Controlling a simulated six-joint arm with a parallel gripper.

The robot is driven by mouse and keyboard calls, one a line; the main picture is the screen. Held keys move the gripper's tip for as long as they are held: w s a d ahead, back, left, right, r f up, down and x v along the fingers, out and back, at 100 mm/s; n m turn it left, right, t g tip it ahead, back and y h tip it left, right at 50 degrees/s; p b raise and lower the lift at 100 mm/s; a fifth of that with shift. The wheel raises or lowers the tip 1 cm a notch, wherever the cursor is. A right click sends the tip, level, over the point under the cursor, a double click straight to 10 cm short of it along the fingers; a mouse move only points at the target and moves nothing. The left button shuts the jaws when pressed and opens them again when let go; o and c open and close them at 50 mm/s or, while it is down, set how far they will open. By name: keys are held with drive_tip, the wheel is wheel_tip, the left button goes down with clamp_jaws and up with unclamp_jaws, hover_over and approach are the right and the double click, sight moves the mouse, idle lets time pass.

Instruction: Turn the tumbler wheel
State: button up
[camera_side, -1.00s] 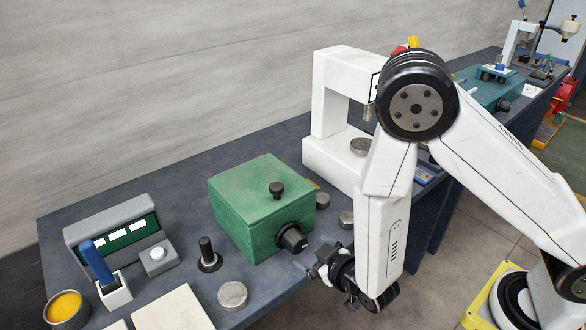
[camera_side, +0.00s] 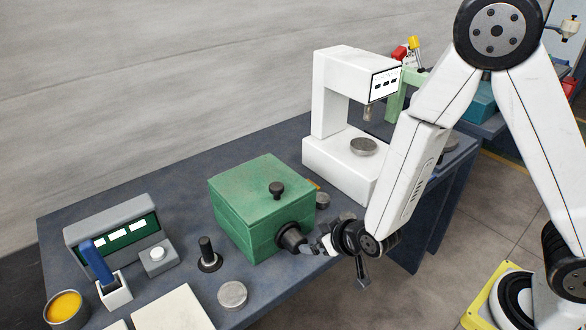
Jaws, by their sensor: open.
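A green box (camera_side: 250,205) stands on the dark bench. A black round wheel (camera_side: 289,237) sticks out of its front right face; I take it as the tumbler wheel. A smaller black knob (camera_side: 276,189) sits on the box's top. My gripper (camera_side: 310,249) is open, just right of the black wheel, with its fingers pointing left at it. The fingertips are at or very close to the wheel's outer end. I cannot tell whether they touch it or sit around it. Part of the wheel's end is hidden by the fingers.
A white press-like machine (camera_side: 340,158) stands behind the box to the right. On the left are a grey panel unit (camera_side: 118,232), a black post (camera_side: 207,254), a metal disc (camera_side: 232,294) and a yellow-filled cup (camera_side: 66,308). The bench's front edge lies below my gripper.

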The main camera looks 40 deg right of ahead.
drive_tip(key=s+d+r+g, duration=0.7)
drive_tip(key=s+d+r, duration=0.1)
drive_tip(key=s+d, duration=0.1)
drive_tip(key=shift+d+m, duration=0.3)
drive_tip(key=shift+d, duration=0.4)
idle(0.6)
drive_tip(key=shift+r, duration=0.1)
drive_tip(key=shift+a, duration=0.1)
idle(0.3)
